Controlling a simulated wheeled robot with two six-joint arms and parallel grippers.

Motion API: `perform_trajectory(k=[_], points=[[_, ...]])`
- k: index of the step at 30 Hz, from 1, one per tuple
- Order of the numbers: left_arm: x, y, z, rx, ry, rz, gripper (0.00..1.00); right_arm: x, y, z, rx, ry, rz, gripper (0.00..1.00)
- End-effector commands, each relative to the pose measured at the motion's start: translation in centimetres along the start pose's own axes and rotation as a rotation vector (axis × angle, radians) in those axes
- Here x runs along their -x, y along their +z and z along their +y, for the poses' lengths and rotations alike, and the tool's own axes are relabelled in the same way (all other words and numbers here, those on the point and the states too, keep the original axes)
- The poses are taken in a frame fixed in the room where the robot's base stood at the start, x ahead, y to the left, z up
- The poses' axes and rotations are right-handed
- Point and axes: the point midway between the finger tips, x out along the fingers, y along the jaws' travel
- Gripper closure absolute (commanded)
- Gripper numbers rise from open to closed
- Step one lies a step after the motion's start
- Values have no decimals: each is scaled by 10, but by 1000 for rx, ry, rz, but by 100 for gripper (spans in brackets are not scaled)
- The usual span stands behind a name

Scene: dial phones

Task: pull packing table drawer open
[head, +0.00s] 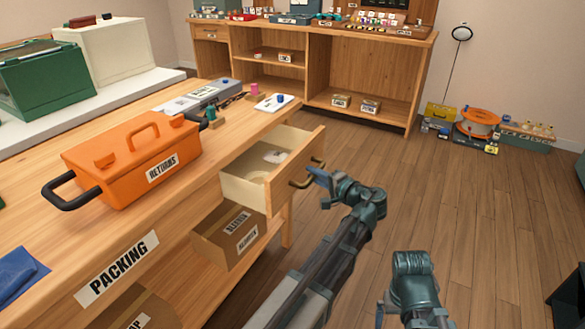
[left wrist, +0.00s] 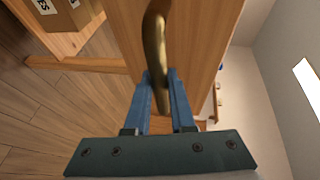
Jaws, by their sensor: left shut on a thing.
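The packing table (head: 75,240), light wood with a PACKING label, fills the left of the head view. Its drawer (head: 283,168) stands pulled out, with a pale inside and a round whitish thing in it. The curved brass handle (head: 306,178) is on the drawer's front; it also shows in the left wrist view (left wrist: 155,45). My left gripper (head: 317,175) is at the handle, its blue fingers (left wrist: 160,85) shut on it. My right gripper (head: 412,318) is low in the head view, away from the drawer and partly cut off; its jaws are unclear.
An orange RETURNS box (head: 135,160) with a black handle sits on the tabletop. A cardboard box (head: 230,235) is below the drawer. A wooden shelf unit (head: 310,70) stands at the back.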

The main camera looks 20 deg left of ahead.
Motion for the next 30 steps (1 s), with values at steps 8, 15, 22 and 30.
perform_trajectory(k=[8, 15, 22, 30], points=[[52, -22, 12, 0, 1, 2, 100, 0, 0, 0, 0, 0, 0, 0], [74, -31, 17, 0, 1, 0, 100, 0, 0, 0, 0, 0, 0, 0], [80, -33, 18, 0, 1, -1, 100, 0, 0, 0, 0, 0, 0, 0], [80, -33, 18, 0, 1, -1, 100, 0, 0, 0, 0, 0, 0, 0]])
